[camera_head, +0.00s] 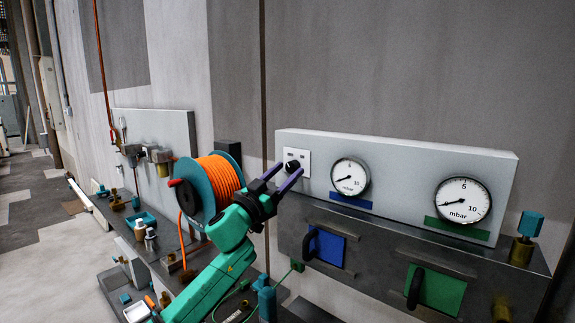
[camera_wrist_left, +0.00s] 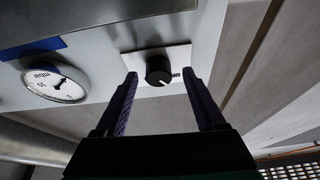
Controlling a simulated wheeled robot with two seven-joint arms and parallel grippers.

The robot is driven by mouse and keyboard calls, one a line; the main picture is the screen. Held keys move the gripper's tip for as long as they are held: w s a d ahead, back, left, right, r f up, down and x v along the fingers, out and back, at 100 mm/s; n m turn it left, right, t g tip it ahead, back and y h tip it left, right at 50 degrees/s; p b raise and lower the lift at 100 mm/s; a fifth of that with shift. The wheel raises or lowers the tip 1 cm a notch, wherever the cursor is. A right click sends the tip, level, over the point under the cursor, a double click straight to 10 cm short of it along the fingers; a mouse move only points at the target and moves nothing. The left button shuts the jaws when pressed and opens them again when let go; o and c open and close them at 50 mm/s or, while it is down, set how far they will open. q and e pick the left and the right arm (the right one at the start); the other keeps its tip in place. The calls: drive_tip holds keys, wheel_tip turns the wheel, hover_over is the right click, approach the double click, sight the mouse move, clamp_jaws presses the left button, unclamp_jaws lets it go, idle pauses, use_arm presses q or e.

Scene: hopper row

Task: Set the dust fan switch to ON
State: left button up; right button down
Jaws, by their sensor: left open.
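The dust fan switch appears to be the black rotary knob (camera_head: 292,166) on a white plate (camera_head: 304,157) at the left end of the grey panel. The plate's small labels are too small to read. In the left wrist view the knob (camera_wrist_left: 158,70) sits between and just beyond the fingertips, with a white pointer mark low on its face. My left gripper (camera_head: 288,169) is open, with its two dark purple fingers reaching toward the knob, one on each side. No contact shows. My right gripper is in neither view.
Two mbar gauges (camera_head: 350,177) (camera_head: 462,202) are right of the knob. Below them, the dark hopper front carries a blue plate (camera_head: 328,249) and a green plate (camera_head: 440,291) with handles. An orange hose reel (camera_head: 222,178) stands left, close to my arm.

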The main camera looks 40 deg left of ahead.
use_arm(q)
drive_tip(key=shift+w+r, duration=0.2)
drive_tip(key=shift+w, duration=0.2)
drive_tip(key=shift+d, duration=0.1)
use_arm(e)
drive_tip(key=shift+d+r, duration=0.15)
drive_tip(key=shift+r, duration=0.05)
use_arm(q)
clamp_jaws()
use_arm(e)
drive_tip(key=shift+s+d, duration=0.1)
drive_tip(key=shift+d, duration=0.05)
